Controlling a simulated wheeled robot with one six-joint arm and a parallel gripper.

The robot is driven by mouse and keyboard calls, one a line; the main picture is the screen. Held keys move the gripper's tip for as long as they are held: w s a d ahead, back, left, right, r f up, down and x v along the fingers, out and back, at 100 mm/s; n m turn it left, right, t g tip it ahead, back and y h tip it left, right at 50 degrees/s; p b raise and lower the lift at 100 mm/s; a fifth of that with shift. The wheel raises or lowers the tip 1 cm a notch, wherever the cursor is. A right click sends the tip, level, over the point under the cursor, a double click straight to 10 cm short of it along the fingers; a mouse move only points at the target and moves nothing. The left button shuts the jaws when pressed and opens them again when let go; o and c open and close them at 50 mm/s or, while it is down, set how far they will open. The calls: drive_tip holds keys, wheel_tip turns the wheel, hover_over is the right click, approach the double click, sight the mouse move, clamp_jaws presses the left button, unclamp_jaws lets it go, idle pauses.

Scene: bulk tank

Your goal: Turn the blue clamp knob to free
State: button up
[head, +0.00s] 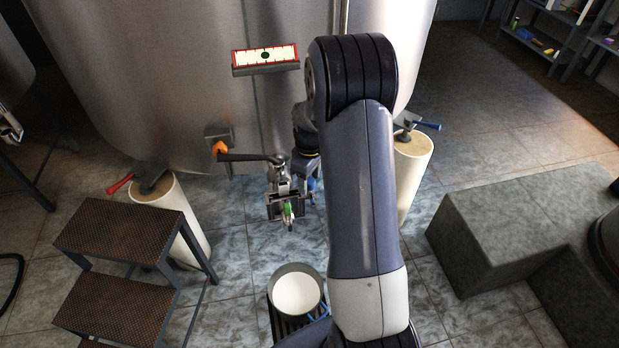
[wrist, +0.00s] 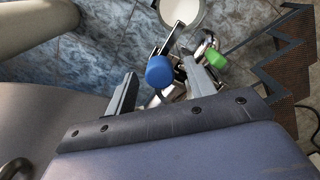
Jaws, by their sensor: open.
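The blue clamp knob (wrist: 160,71) is a rounded cylinder. In the wrist view it appears between the two fingers of my open gripper (wrist: 158,66), near their tips, with a gap on either side. I cannot tell how deep it sits between them. In the head view a small part of the blue knob (head: 311,184) shows beside the metal valve assembly, under my gripper (head: 304,168), which is partly hidden by my arm. A green knob (head: 287,211) is on the same assembly, and it also shows right of the right finger in the wrist view (wrist: 216,59).
The steel tank (head: 170,90) stands behind the valve. A black lever with an orange end (head: 219,147) is left of my gripper. Brown steps (head: 115,230) are at left and a grey block (head: 500,240) at right.

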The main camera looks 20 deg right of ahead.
sight(310, 181)
wheel_tip(310, 181, up, 11)
drive_tip(key=shift+f, duration=0.15)
idle(0.4)
wheel_tip(310, 181, down, 11)
idle(0.6)
